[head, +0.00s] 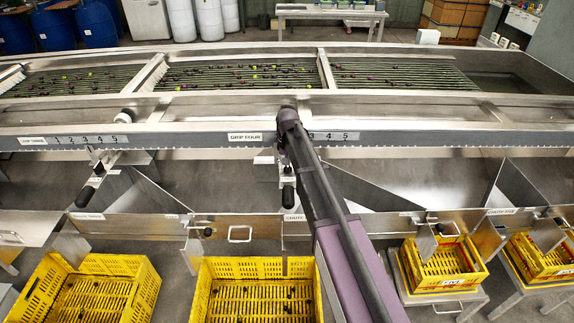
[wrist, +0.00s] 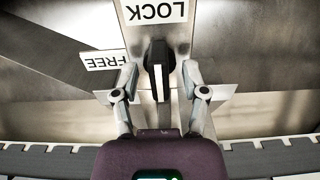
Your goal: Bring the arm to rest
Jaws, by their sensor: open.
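My arm (head: 345,235) reaches up from the bottom of the head view to the front rail of the sizer, its far joint in front of the scale strip. My gripper does not show clearly in the head view. In the wrist view my gripper (wrist: 160,80) is open, one finger on each side of a black-handled lever (wrist: 158,58). A gap shows between the handle and each finger; whether either touches it I cannot tell. Plates reading LOCK (wrist: 155,11) and FREE (wrist: 103,60) sit by the lever, upside down in the picture.
The sizer's front rail (head: 190,138) carries a numbered scale, and dark and green fruit lie on its rollers (head: 240,76). Black-handled levers (head: 85,197) hang below it. Yellow crates (head: 130,265) stand under metal chutes, with others (head: 445,262) right of my arm.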

